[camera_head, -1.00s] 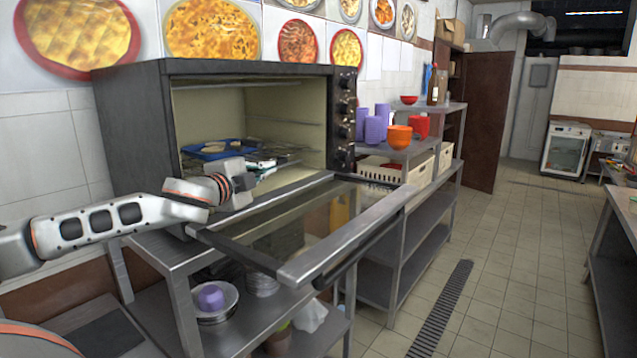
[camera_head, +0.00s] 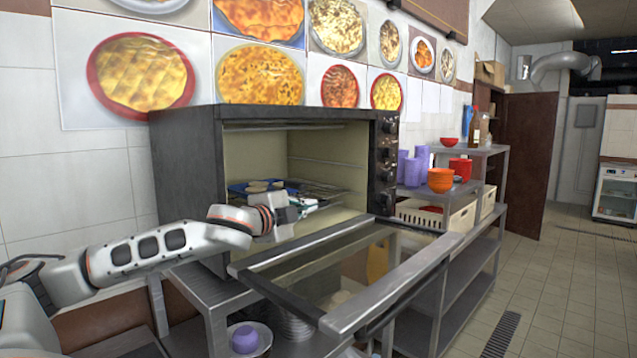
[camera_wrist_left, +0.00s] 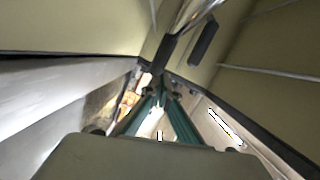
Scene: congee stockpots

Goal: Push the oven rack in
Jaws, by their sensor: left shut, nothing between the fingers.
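The oven (camera_head: 185,170) stands against the wall with its glass door (camera_head: 330,275) folded down. The metal oven rack (camera_head: 328,190) is inside the cavity, with a blue tray (camera_head: 238,190) of food on it. My left gripper (camera_head: 306,203) is at the oven mouth, above the inner edge of the open door, close to the front of the rack. Its teal fingers, also in the left wrist view (camera_wrist_left: 160,90), are shut with nothing between them. I cannot tell whether they touch the rack. The gripper hides part of the rack's front. My right gripper is not in view.
The open door juts out below my left arm. The oven stands on a metal table (camera_head: 190,285) with bowls on a lower shelf. To the right, a metal shelf unit (camera_head: 462,235) holds purple cups (camera_head: 411,170), an orange bowl (camera_head: 440,180) and crates (camera_head: 450,220). The tiled floor beyond is clear.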

